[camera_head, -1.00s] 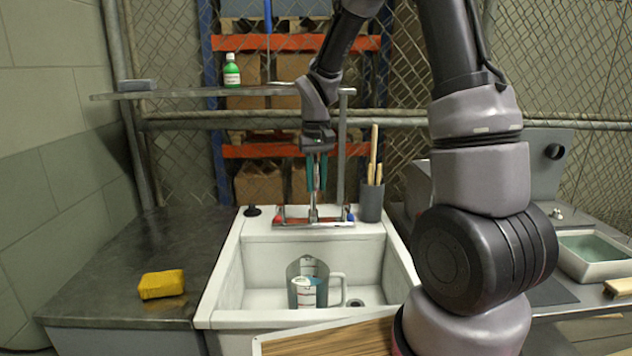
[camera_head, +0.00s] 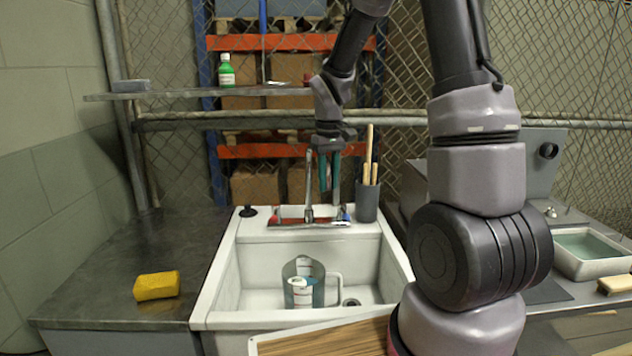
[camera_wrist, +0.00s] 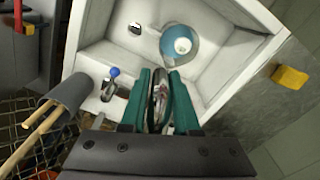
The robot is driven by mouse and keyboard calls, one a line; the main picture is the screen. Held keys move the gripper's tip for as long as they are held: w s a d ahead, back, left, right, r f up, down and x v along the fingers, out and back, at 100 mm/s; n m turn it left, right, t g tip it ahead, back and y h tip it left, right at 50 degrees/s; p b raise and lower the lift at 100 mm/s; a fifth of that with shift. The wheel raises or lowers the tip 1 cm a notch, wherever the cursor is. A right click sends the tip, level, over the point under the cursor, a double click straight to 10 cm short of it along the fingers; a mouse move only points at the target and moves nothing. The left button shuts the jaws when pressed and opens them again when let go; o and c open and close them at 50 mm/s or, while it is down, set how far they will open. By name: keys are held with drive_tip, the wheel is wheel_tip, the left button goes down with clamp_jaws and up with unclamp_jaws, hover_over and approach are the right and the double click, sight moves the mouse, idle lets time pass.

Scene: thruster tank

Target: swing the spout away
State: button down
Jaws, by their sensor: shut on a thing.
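The silver tap with its spout (camera_head: 309,185) stands on the back ledge of the white sink (camera_head: 225,262). Its upright shows just left of my gripper (camera_head: 329,188). In the wrist view, a shiny metal part of the spout (camera_wrist: 160,88) lies between the two teal fingers of my gripper (camera_wrist: 160,108), which is shut on it. The exact contact is hard to see. A red handle (camera_head: 273,221) and a blue handle (camera_head: 343,214) flank the tap. A clear jug (camera_head: 290,272) with a white-labelled object in it stands in the basin.
A dark grey holder (camera_head: 367,204) with wooden sticks stands close right of my gripper. A metal shelf (camera_head: 180,93) with a green bottle (camera_head: 226,72) is above left. A yellow sponge (camera_head: 157,285) lies on the left counter. Right of the sink is a pale tray (camera_head: 590,265).

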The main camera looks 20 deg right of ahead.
drive_tip(key=w+d+n, duration=0.3)
drive_tip(key=d+n, duration=0.2)
drive_tip(key=d, duration=0.6)
drive_tip(key=shift+w+d, duration=0.25)
drive_tip(key=shift+w, duration=0.05)
drive_tip(key=c, duration=0.7)
unclamp_jaws()
wheel_tip(320, 180, up, 11)
drive_tip(key=shift+f, duration=0.1)
